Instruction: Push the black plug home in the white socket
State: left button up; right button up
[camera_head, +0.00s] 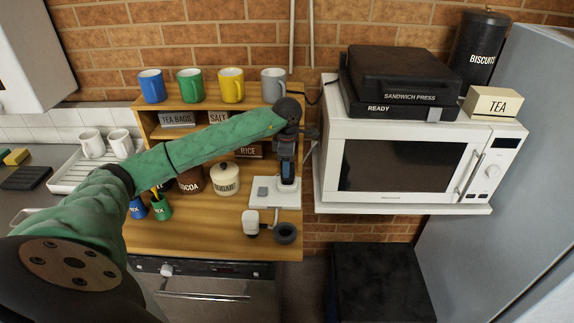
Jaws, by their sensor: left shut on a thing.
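My left gripper (288,180) points down at the right end of the wooden counter, its arm reaching across from the left. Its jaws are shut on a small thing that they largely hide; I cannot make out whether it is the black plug. Just below the fingertips is a flat white block (262,202) with a grey square on top, which may be the white socket. I cannot tell whether the held thing touches it. A black cable (313,99) shows behind the gripper's wrist, near the sandwich press. My right gripper is out of view.
A small white object (251,223) and a dark round one (286,234) sit in front of the block. A wooden shelf (200,104) with mugs stands behind. A sugar jar (225,180) is to the left; the white microwave (404,168) is to the right.

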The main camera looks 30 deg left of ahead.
pick_arm(q)
jog(key=shift+f+b, duration=0.4)
jog(key=shift+f, duration=0.1)
jog(key=o, duration=1.1)
jog(key=shift+c, duration=0.2)
jog(key=shift+r+b, duration=0.3)
jog(key=shift+r, duration=0.15)
notch_tip(320, 180, up, 6)
jog(key=shift+f+b, duration=0.15)
jog(key=shift+b, duration=0.9)
jog(key=shift+r, duration=0.65)
